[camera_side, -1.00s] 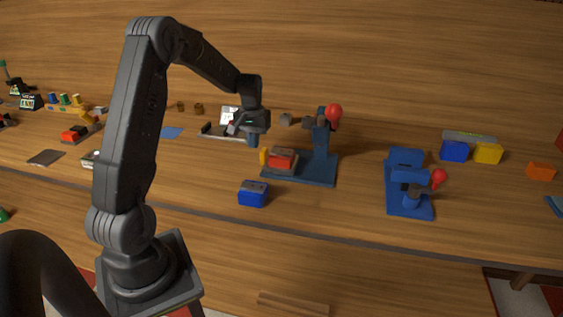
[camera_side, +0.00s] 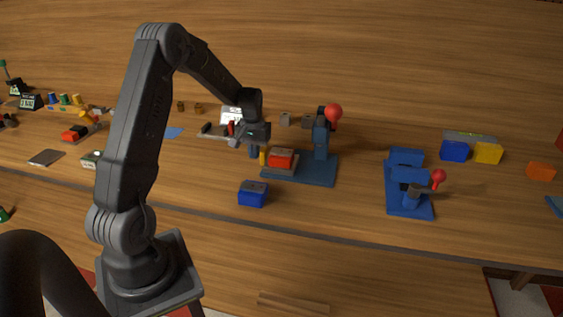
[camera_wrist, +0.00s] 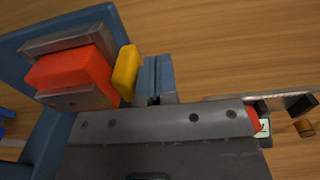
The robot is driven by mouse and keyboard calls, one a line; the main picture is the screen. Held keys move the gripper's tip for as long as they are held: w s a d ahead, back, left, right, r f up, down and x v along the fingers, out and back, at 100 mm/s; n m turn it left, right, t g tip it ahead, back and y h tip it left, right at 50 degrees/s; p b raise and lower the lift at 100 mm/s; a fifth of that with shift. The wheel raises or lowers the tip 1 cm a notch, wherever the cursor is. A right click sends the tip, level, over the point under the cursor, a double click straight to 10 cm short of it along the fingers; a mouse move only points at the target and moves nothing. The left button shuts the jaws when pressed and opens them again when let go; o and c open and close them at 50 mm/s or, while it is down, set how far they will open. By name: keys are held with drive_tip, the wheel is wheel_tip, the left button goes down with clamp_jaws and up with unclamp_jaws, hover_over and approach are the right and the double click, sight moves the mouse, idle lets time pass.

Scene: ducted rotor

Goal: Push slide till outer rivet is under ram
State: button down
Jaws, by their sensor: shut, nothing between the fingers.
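The slide shows as a red block (camera_side: 281,158) between grey plates, with a yellow end piece (camera_side: 262,157) at its left, on the dark blue press base (camera_side: 318,172). In the wrist view the red block (camera_wrist: 72,74) and the yellow piece (camera_wrist: 126,72) are at upper left. The ram column (camera_side: 321,140) with a red-knobbed lever (camera_side: 333,112) stands to the right of the slide. My gripper (camera_side: 254,151) is shut and empty, just left of the yellow piece. Its blue-grey fingers (camera_wrist: 155,78) are beside that piece; I cannot tell whether they touch. The outer rivet cannot be made out.
A blue box (camera_side: 252,194) lies in front of the press near the table edge. A second, brighter blue press (camera_side: 408,182) stands to the right. A grey tray (camera_side: 212,134) with small parts is behind my gripper. The table between the presses is clear.

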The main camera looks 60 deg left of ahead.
sight(265, 150)
drive_tip(key=shift+w+d, duration=0.1)
idle(0.4)
drive_tip(key=shift+w+d, duration=0.95)
drive_tip(key=shift+d, duration=0.05)
drive_tip(key=shift+w+d, duration=0.15)
drive_tip(key=shift+w, duration=0.05)
drive_tip(key=shift+w+d, duration=0.9)
drive_tip(key=shift+d, duration=0.1)
idle(0.5)
drive_tip(key=shift+w+d, duration=0.95)
drive_tip(key=shift+w, duration=0.1)
idle(0.3)
drive_tip(key=shift+s, duration=0.1)
idle(0.4)
drive_tip(key=shift+s+a, duration=0.35)
drive_tip(key=shift+a, duration=0.05)
